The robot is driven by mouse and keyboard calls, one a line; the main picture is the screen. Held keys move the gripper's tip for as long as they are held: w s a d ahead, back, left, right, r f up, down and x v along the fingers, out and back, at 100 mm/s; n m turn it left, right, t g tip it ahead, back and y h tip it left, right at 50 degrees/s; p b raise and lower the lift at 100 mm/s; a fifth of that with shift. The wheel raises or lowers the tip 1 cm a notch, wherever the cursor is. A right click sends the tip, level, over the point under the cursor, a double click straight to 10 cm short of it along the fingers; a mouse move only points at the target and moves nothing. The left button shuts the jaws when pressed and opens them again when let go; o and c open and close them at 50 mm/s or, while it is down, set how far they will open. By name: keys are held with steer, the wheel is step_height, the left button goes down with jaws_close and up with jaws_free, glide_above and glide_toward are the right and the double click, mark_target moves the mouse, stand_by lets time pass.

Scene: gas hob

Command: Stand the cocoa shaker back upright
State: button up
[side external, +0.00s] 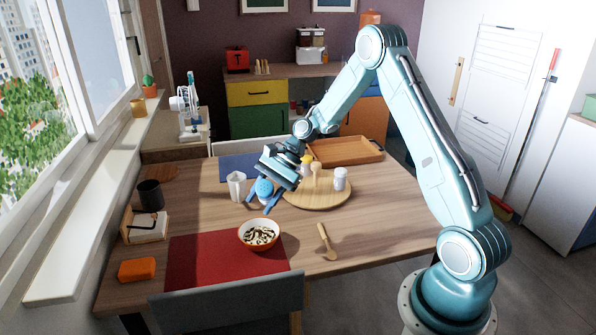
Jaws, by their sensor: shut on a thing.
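My gripper (260,204) reaches down over the table, left of the round wooden board, with its blue fingers on either side of a small pale-blue rounded thing. This appears to be the cocoa shaker (264,188), and the gripper is shut on it. The fingers and wrist hide part of it, so I cannot tell how far it is tilted or whether its base touches the table. A white-topped shaker (340,180) stands upright on the round board (322,203).
A white jug (236,186) stands close left of my gripper. A wooden pepper mill (316,172) and a yellow-topped container (306,164) stand to its right. A filled bowl (259,235) on the red mat (205,262) and a wooden spoon (327,242) lie in front.

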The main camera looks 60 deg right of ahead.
steer(key=shift+w+d+r+m+t, duration=0.1)
steer(key=shift+d+m+t, duration=0.05)
steer(key=shift+d+m, duration=0.15)
steer(key=shift+w+d+r+m+t, duration=0.1)
steer(key=shift+d+m+t, duration=0.05)
steer(key=shift+m, duration=0.25)
steer(key=w+d+r+m+t, duration=0.2)
steer(key=d+r+m+t, duration=0.2)
steer(key=d+m+t, duration=0.3)
steer(key=d+m, duration=0.1)
steer(key=m, duration=0.3)
steer(key=shift+r, duration=0.4)
steer(key=shift+f, duration=1.5)
steer(key=shift+h, duration=0.3)
